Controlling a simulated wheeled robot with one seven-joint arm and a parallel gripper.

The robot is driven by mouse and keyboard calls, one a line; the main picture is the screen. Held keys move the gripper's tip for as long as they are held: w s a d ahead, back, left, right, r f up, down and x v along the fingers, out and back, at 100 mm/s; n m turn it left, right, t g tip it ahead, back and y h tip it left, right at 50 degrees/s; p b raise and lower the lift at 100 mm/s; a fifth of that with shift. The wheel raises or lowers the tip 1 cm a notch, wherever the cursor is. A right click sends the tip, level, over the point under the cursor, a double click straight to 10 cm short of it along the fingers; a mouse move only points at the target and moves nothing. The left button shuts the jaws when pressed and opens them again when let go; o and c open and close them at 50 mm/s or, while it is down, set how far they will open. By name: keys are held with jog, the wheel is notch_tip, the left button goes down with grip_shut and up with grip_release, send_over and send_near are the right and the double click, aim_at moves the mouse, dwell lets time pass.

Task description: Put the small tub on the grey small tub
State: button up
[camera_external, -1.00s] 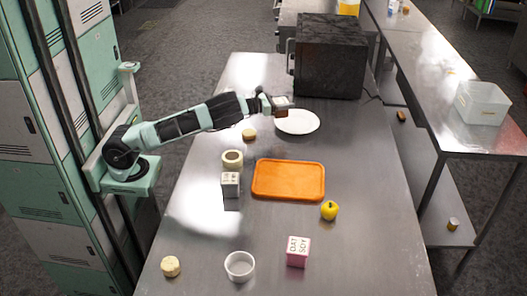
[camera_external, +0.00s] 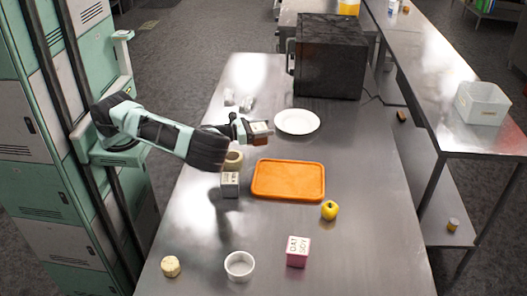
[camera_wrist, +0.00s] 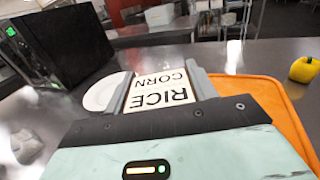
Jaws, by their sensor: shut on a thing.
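My gripper (camera_external: 258,129) is shut on a small tub (camera_external: 260,127), a box with a pale top and orange-brown side. In the wrist view, the held tub (camera_wrist: 163,92) sits between the two grey fingers, and its top reads RICE and CORN. The gripper holds it above the table, between the white plate and the orange tray. The grey small tub (camera_external: 230,190) stands on the table left of the orange tray, nearer the camera than my gripper. It has a white lettered top, with nothing seen on it.
An orange tray (camera_external: 288,195), white plate (camera_external: 297,122), yellow fruit (camera_external: 329,210), pink box (camera_external: 297,252) and white bowl (camera_external: 239,266) stand on the table. A cream round tub (camera_external: 233,158) is partly hidden by my arm. A black oven (camera_external: 329,56) is at the back.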

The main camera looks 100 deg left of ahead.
jog(key=s+d+r+m+t+h+p, duration=0.1)
jog(key=s+d+r+m+h+p, duration=0.2)
jog(key=d+p, duration=0.45)
jog(key=s+d+r+m+h+p, duration=0.1)
jog(key=s+d+r+h+p, duration=0.3)
jog(key=d, duration=0.7)
jog(key=b, duration=0.2)
send_over(235, 179)
notch_tip(235, 179, down, 5)
jog(key=shift+y, duration=0.3)
jog(key=shift+a+f+p, duration=0.1)
jog(key=shift+f+p, duration=0.35)
jog(key=shift+f, duration=1.55)
jog(key=shift+f, duration=0.1)
jog(key=o, duration=1.1)
